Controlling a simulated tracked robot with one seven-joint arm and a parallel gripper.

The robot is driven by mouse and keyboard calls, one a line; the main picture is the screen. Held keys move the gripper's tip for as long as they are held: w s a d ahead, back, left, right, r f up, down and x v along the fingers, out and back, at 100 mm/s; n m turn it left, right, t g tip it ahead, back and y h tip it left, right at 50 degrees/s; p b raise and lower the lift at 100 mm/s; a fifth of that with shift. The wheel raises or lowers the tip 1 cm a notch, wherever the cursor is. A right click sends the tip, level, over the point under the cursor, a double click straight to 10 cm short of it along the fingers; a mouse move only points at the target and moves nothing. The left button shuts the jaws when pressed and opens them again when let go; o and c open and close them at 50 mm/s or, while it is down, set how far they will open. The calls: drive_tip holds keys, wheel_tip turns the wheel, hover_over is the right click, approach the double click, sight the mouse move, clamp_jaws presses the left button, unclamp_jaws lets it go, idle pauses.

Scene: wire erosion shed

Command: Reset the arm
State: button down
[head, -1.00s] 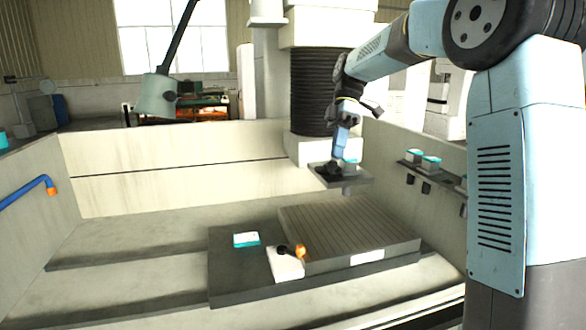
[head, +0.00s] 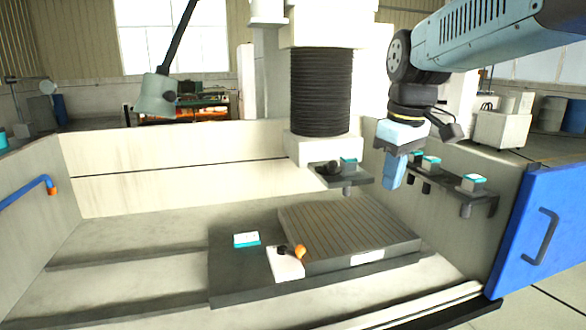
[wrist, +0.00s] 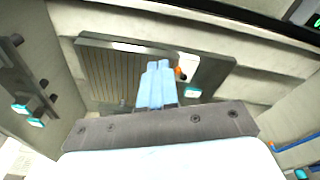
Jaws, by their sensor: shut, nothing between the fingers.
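My gripper (head: 391,182) hangs from the arm at the right of the head view, fingers pointing down. It is shut and empty. It is in the air, in front of the wall shelf and to the right of the machine head. In the wrist view my closed blue fingers (wrist: 157,78) show over the grooved plate (wrist: 108,72). The grooved plate also shows below and to the left of my gripper in the head view (head: 345,232).
A small bracket (head: 340,177) with a teal-topped block sits under the machine head. A shelf (head: 450,190) with several teal-topped blocks is on the right wall. A white block with an orange knob (head: 286,262) and a teal-and-white block (head: 246,239) are by the plate. A blue door (head: 535,235) stands right.

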drive_tip(key=s+d+f+m+t, duration=0.4)
drive_tip(key=s+m, duration=0.3)
drive_tip(key=s, duration=0.3)
drive_tip(key=shift+d+f+h, duration=0.3)
drive_tip(key=shift+d+f, duration=0.15)
drive_tip(key=shift+f, duration=0.1)
